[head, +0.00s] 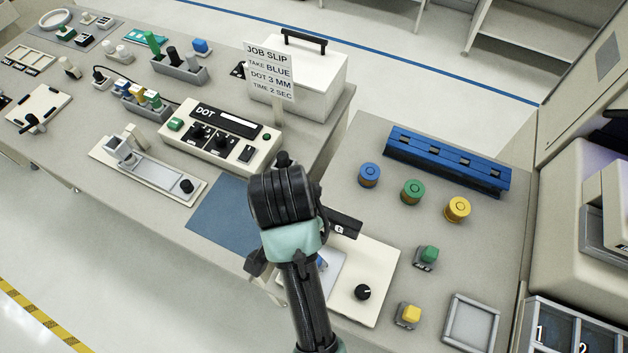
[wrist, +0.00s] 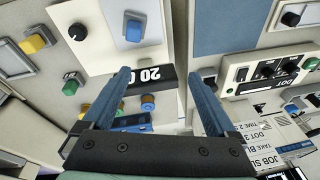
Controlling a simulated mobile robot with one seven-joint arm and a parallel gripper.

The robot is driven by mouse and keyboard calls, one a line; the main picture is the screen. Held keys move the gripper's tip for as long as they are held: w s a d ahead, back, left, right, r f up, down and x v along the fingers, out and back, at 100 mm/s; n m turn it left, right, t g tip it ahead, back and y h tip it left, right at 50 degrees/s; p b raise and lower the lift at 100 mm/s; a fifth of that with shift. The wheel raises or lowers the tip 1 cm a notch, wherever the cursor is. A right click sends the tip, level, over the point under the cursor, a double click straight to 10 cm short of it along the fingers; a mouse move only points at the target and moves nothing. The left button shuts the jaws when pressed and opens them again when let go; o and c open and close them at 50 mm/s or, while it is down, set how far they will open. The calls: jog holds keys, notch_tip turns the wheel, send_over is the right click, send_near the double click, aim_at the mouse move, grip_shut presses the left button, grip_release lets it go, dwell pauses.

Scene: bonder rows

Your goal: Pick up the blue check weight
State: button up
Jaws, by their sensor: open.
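The blue check weight appears to be the small blue block (wrist: 134,31) on the pale pan of a scale, upright, near the top of the wrist view. In the head view my arm covers most of the pan, and only a small blue patch shows beside it. My gripper (wrist: 158,74) is open and empty, with its two blue fingers apart. It hangs over the scale's black display (wrist: 152,76), whose digits appear upside down. The block lies beyond the fingertips, not between them. In the head view the fingers are mostly hidden by my wrist.
Green (head: 428,254) and yellow (head: 410,314) blocks sit on small bases beside the scale body (head: 378,265). Blue (head: 369,174), green (head: 413,191) and yellow (head: 457,209) round spools stand before a blue rack (head: 448,160). A dot controller (head: 222,138) and job slip (head: 269,72) stand left.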

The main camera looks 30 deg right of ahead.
jog(key=shift+m+g, duration=0.8)
jog(key=shift+g, duration=0.1)
jog(key=s, duration=0.1)
jog(key=s+f, duration=0.2)
jog(key=s, duration=0.1)
jog(key=shift+d+f, duration=0.15)
jog(key=shift+f, duration=0.1)
jog(key=f, duration=0.4)
jog(key=f+b, duration=0.1)
jog(key=f, duration=0.1)
jog(key=shift+d+f, duration=0.3)
jog(key=shift+d, duration=0.05)
jog(key=shift+w+f+p, duration=0.2)
jog(key=shift+f+p, duration=0.1)
jog(key=shift+f, duration=1.2)
jog(key=shift+w+f+p, duration=0.15)
jog(key=shift+f+p, duration=0.1)
jog(key=shift+f, duration=1.25)
grip_shut()
